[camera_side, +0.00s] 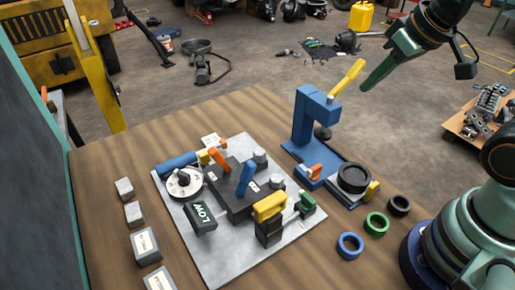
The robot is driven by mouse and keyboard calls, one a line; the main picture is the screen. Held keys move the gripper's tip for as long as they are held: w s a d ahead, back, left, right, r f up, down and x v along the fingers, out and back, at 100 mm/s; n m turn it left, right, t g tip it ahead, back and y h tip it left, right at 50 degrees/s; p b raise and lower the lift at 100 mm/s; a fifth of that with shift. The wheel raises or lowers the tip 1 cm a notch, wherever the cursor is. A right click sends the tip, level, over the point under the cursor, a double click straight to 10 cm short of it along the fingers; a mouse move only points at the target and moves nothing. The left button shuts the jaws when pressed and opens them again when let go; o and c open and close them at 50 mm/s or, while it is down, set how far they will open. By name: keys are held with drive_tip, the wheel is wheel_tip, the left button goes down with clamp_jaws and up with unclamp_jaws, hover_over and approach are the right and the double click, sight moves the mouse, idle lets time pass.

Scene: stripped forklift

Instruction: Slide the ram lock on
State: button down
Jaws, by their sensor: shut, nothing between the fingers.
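A blue press (304,112) stands at the right back of the wooden table. A yellow lever (347,76) rises from its head toward the upper right, and a dark ram (322,132) hangs under the head. A small orange piece (315,172) sits on the press base, and a yellow piece (371,190) sits at the base's right end. I cannot tell which part is the ram lock. My gripper (367,87) is shut and empty, in the air right of the yellow lever and apart from it.
A grey panel (245,262) with orange, blue, yellow and green handles lies left of the press. A black ring (354,177) is on the press base. Blue (350,245), green (376,223) and black (399,205) rings lie at the right. Several grey blocks (134,212) line the left.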

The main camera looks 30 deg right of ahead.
drive_tip(key=c, duration=1.2)
unclamp_jaws()
drive_tip(key=o, duration=0.5)
drive_tip(key=shift+w+a+r, duration=0.1)
drive_tip(key=shift+w+r, duration=0.05)
drive_tip(key=shift+w, duration=0.05)
drive_tip(key=shift+o, duration=0.5)
drive_tip(key=w+a+r+g, duration=0.1)
drive_tip(key=w+a+r, duration=0.2)
drive_tip(key=w, duration=0.3)
drive_tip(key=shift+w+a+r+y, duration=0.15)
drive_tip(key=shift+w+a+y, duration=0.15)
drive_tip(key=shift+a, duration=0.3)
drive_tip(key=g, duration=0.5)
hover_over(204, 153)
wheel_tip(204, 153, down, 13)
wheel_tip(204, 153, down, 11)
clamp_jaws()
